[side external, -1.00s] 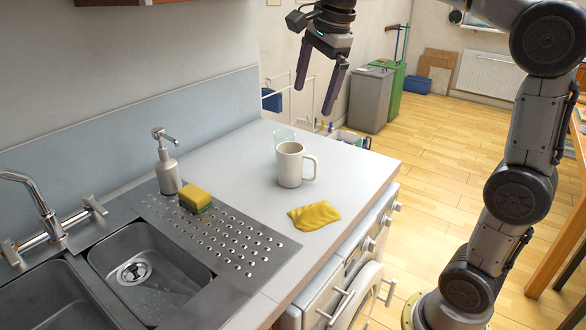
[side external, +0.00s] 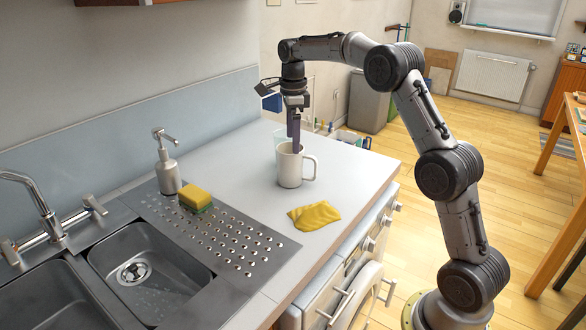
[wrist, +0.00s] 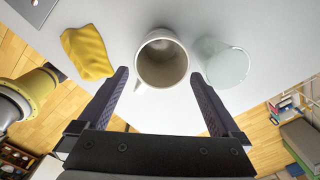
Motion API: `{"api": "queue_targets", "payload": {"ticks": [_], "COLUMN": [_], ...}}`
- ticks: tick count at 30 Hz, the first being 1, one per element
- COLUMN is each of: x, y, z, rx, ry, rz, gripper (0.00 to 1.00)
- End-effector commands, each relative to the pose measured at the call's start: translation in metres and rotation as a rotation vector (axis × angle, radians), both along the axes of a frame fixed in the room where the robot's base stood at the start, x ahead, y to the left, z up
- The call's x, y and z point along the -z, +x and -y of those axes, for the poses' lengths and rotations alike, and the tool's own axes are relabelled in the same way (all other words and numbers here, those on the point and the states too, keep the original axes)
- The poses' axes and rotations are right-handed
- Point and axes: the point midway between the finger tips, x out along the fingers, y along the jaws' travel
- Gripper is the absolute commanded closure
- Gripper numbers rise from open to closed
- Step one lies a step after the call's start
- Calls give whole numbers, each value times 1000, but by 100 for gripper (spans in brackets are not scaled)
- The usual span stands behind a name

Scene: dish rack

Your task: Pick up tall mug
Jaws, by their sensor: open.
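The tall mug (side external: 289,172) is white and stands upright on the grey countertop, its handle on the right side. In the wrist view the mug (wrist: 162,62) shows from above, its mouth open toward me and its handle pointing down and left. My gripper (side external: 294,146) points down above the mug, its fingertips near the rim height. In the wrist view the two dark fingers are spread wide, with the mug between and just ahead of the tips. The fingers hold nothing. I cannot tell whether a finger touches the mug.
A clear glass (wrist: 226,64) stands close beside the mug, near the right finger. A crumpled yellow cloth (side external: 314,215) lies in front of the mug. A yellow sponge (side external: 195,197) and a soap dispenser (side external: 168,168) stand to the left by the sink. The counter between is clear.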

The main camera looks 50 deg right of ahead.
Motion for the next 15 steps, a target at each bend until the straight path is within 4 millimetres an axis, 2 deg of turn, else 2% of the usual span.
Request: {"api": "queue_targets", "payload": {"ticks": [3,11,15], "x": [19,38,57], "y": [0,1,3], "z": [0,0,-1], "rx": [0,-1,-1], "ry": [1,0,1], "rz": [-2,0,-3], "gripper": [0,0,0]}}
